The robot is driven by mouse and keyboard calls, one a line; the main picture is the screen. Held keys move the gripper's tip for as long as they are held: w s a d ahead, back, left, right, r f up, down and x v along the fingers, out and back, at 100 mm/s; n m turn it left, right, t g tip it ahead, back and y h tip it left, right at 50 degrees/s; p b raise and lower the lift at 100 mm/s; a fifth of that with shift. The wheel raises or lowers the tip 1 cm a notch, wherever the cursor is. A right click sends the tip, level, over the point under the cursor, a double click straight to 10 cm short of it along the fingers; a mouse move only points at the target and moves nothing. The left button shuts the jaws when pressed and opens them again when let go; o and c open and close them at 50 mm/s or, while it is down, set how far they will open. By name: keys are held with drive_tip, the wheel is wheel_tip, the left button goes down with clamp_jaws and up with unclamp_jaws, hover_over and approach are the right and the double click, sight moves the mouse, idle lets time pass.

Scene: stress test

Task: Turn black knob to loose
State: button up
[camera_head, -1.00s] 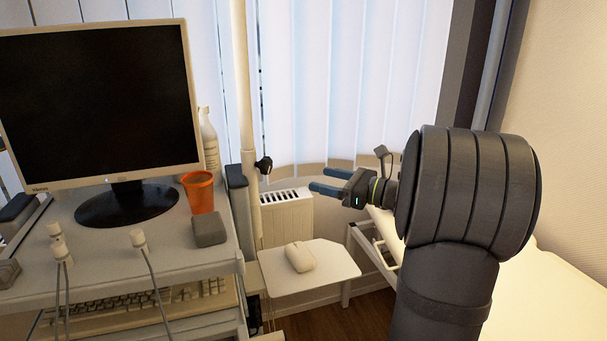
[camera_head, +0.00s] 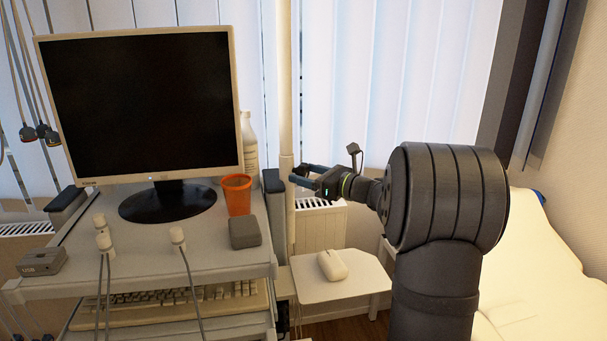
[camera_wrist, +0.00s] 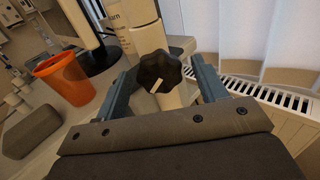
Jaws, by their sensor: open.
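The black knob (camera_wrist: 160,72) is a lobed knob with a white mark on its face, on a cream-coloured pole (camera_wrist: 146,38). In the wrist view it sits between the two blue fingers of my open gripper (camera_wrist: 164,84), with a visible gap on each side. The white mark points to the lower left. In the head view my gripper (camera_head: 303,175) is at the pole (camera_head: 287,215), and the knob is mostly hidden behind the fingers there.
An orange cup (camera_head: 237,196) and a grey block (camera_head: 244,232) stand on the cart left of the pole, near a monitor (camera_head: 145,100). A radiator (camera_head: 322,228) is behind. A white mouse (camera_head: 332,265) lies on a small shelf (camera_head: 365,277) below.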

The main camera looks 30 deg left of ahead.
drive_tip(key=shift+a, duration=0.7)
drive_tip(key=c, duration=1)
drive_tip(key=shift+o, duration=0.2)
drive_tip(key=shift+n, duration=0.8)
drive_tip(key=o, duration=1)
drive_tip(key=shift+c, duration=0.2)
